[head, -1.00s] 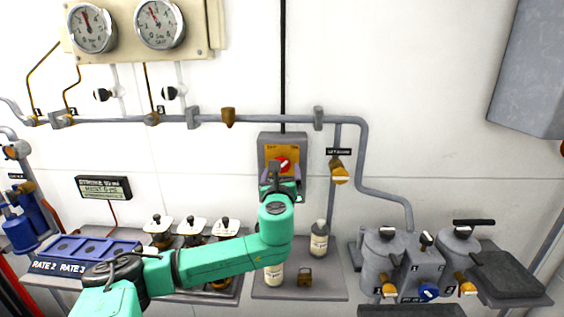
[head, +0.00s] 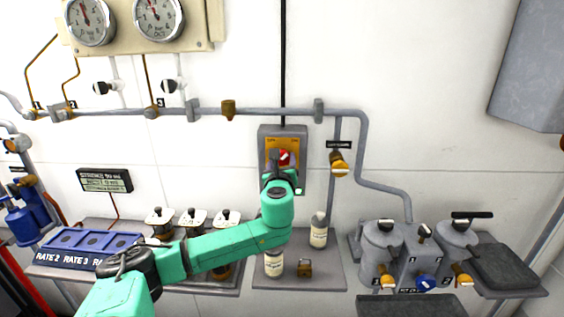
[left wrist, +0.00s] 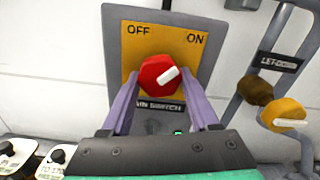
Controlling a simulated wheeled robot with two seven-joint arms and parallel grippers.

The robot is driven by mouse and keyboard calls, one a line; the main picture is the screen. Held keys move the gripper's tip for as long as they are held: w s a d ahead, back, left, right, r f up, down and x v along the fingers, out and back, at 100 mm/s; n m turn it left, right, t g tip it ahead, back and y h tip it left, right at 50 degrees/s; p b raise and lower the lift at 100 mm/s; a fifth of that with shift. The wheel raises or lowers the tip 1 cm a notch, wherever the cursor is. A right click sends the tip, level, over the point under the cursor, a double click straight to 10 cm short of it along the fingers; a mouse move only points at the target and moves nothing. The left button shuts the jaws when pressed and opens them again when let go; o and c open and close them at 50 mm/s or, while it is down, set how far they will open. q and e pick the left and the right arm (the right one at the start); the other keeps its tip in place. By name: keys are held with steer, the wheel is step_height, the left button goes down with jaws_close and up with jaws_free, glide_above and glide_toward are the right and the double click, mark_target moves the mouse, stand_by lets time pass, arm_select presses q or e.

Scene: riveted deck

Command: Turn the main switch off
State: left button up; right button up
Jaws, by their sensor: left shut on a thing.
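The main switch is a grey box (head: 264,134) on the wall with a yellow plate (left wrist: 136,52) marked OFF at left and ON at right. Its red knob (head: 285,158) shows large in the left wrist view (left wrist: 152,72); its white mark slants up to the right, toward the ON side. My left gripper (left wrist: 165,88) is shut on the red knob, with one purple finger at each side. In the head view my left gripper (head: 281,168) covers the lower part of the box. My right gripper is not in view.
A brass let-down valve (head: 339,163) sits close right of the switch. Below is a shelf (head: 325,276) with two bottles and a brass padlock (head: 305,267). Grey pipes (head: 260,112) run above. Grey canisters (head: 382,240) stand at the lower right.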

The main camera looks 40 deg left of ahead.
arm_select(q)
steer(key=n+b, duration=0.1)
steer(key=n, duration=0.3)
steer(key=shift+d+b, duration=0.1)
steer(key=shift+b, duration=0.25)
steer(key=n+b, duration=0.1)
steer(key=n, duration=0.3)
steer(key=shift+n+b, duration=0.3)
steer(key=shift+b, duration=0.1)
steer(key=n+b, duration=0.2)
steer(key=n, duration=0.3)
steer(key=shift+w+d+r, duration=0.1)
steer(key=shift+r+n+b, duration=0.15)
steer(key=shift+n+b, duration=0.3)
steer(key=shift+n, duration=1.75)
steer(key=o, duration=1.4)
steer(key=shift+c, duration=0.2)
